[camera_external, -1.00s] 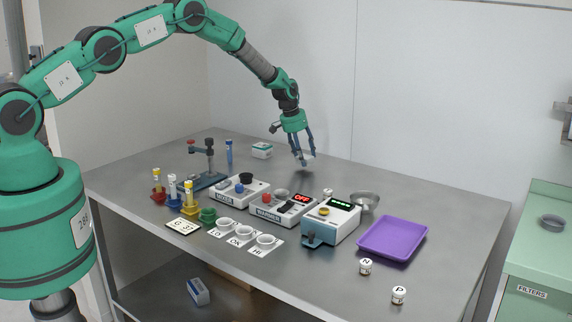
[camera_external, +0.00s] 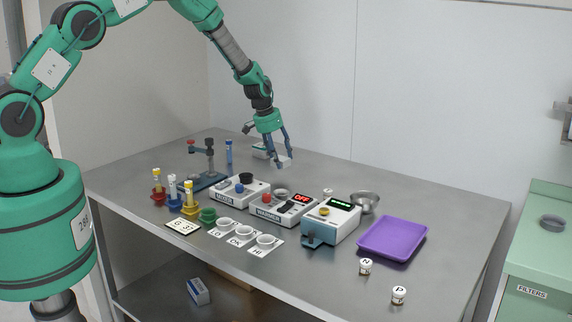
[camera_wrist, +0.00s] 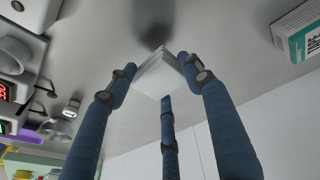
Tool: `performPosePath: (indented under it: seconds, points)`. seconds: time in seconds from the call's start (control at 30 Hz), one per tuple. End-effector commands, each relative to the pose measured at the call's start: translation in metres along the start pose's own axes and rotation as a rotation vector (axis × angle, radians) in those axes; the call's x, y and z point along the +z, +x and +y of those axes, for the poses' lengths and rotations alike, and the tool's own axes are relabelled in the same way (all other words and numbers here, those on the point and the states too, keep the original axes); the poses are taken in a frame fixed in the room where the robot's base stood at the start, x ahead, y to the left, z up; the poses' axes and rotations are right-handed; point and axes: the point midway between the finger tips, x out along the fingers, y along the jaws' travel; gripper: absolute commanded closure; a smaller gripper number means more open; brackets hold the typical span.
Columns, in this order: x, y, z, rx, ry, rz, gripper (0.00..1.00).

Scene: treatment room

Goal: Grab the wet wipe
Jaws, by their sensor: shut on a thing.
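The wet wipe (camera_wrist: 158,78) is a small white folded pad. In the wrist view it sits between the blue fingertips of my gripper (camera_wrist: 158,68), which are shut on it. In the external view my gripper (camera_external: 281,158) is over the back of the steel table, and the white wipe (camera_external: 285,162) shows at its fingertips. A shadow lies on the steel beyond the wipe in the wrist view, so it appears held above the surface; the exact height I cannot tell.
A white and teal box (camera_wrist: 300,32) stands close beside; in the external view it (camera_external: 258,151) is partly behind my gripper. Left are a stand (camera_external: 209,160) and a blue tube (camera_external: 229,152). Devices (camera_external: 285,209), a steel bowl (camera_external: 364,200) and a purple tray (camera_external: 393,238) are nearer the front.

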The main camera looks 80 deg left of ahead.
Motion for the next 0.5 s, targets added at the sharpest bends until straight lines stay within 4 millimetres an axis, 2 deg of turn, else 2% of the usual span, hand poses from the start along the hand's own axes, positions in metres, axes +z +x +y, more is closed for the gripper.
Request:
performPosePath:
  seconds: [0.2,0.5]
  points:
    - [0.021,-0.008,-0.003,0.000,-0.001,0.000,0.62]
    - [0.030,-0.012,-0.004,0.000,0.001,0.000,0.62]
